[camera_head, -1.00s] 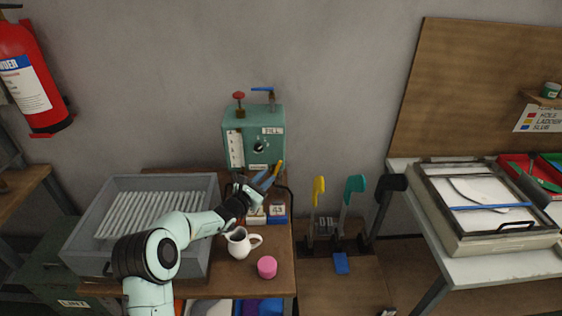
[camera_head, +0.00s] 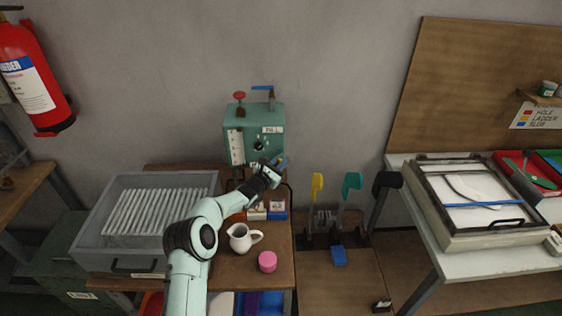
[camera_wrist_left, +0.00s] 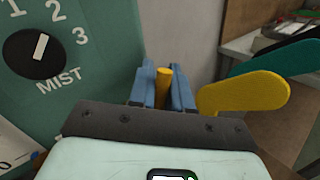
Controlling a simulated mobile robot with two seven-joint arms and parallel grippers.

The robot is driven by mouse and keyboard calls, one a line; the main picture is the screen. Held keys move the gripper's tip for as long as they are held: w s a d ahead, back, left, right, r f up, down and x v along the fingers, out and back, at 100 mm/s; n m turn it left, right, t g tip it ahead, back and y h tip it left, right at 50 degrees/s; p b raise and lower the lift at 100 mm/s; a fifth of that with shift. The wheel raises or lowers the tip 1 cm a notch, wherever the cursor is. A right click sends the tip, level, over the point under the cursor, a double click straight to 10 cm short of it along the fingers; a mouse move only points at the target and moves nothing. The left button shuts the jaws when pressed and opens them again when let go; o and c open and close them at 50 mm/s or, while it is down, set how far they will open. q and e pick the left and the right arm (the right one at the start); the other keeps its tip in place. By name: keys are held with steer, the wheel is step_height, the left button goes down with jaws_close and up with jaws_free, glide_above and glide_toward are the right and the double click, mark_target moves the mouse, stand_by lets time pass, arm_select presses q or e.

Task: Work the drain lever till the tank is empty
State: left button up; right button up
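The teal tank box (camera_head: 277,117) stands against the wall, with a dark dial (camera_head: 258,145) and a pale upright gauge strip (camera_head: 236,148) on its front. The gauge level is too small to read. My left gripper (camera_head: 281,161) is at the box's lower right front. In the left wrist view a yellow handle (camera_wrist_left: 164,86), seemingly the drain lever, stands between the blue fingers, which sit close on both sides of it. In the head view the handle is hidden by the gripper. The dial (camera_wrist_left: 36,52) shows beside it, near the word MIST. My right gripper is out of view.
A white jug (camera_head: 240,238) and a pink cylinder (camera_head: 267,261) stand on the bench below my left arm. A grey ribbed tray (camera_head: 90,232) is to the left. Yellow (camera_head: 317,186), teal (camera_head: 352,184) and black (camera_head: 386,183) foot forms stand to the right.

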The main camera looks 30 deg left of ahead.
arm_select(q)
jaws_close()
